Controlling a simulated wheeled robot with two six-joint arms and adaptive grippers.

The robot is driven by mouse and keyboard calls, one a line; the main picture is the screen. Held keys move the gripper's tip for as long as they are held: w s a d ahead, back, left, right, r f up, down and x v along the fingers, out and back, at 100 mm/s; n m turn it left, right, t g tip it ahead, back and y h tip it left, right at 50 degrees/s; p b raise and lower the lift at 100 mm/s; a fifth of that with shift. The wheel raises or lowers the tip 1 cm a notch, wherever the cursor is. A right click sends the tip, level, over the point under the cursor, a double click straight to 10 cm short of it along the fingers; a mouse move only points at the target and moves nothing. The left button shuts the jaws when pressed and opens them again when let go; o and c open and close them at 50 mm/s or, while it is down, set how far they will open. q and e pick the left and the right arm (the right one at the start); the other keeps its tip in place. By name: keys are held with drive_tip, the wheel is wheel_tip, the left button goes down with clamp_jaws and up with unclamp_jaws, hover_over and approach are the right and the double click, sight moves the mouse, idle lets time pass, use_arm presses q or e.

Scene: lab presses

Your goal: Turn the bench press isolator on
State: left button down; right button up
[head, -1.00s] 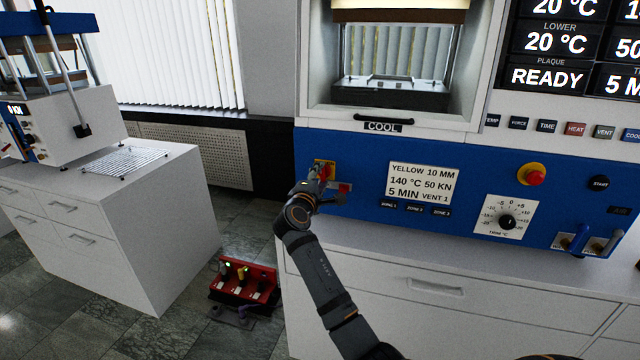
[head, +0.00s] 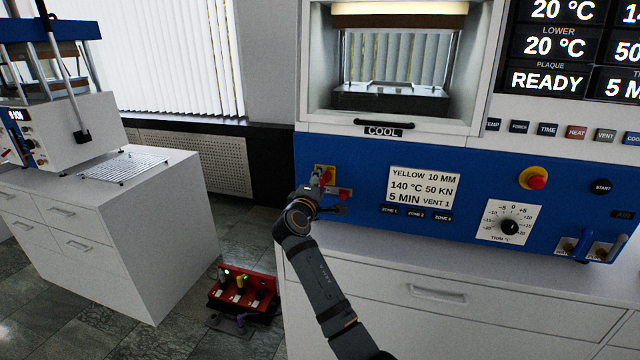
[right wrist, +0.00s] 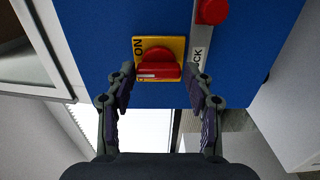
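The bench press isolator is a red rotary handle on a yellow plate (head: 319,170), at the left end of the blue press panel. In the right wrist view the red handle (right wrist: 158,70) lies crosswise in the picture. The word ON is on the left part of its yellow plate (right wrist: 140,45). My right gripper (right wrist: 160,78) is open, one finger on each side of the handle. I cannot tell whether the fingers touch it. In the head view my right gripper (head: 322,186) partly covers the isolator. My left gripper is not in view.
A red part (right wrist: 212,10) on a grey strip sits beside the isolator. The press panel (head: 365,215) also has a yellow-based red button (head: 535,178), a trim dial (head: 508,226) and levers. A red box with switches (head: 243,287) is on the floor. A smaller press stands left.

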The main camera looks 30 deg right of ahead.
drive_tip(key=shift+o, duration=1.2)
drive_tip(key=shift+a, duration=0.1)
drive_tip(key=v, duration=0.7)
drive_tip(key=shift+s, duration=0.2)
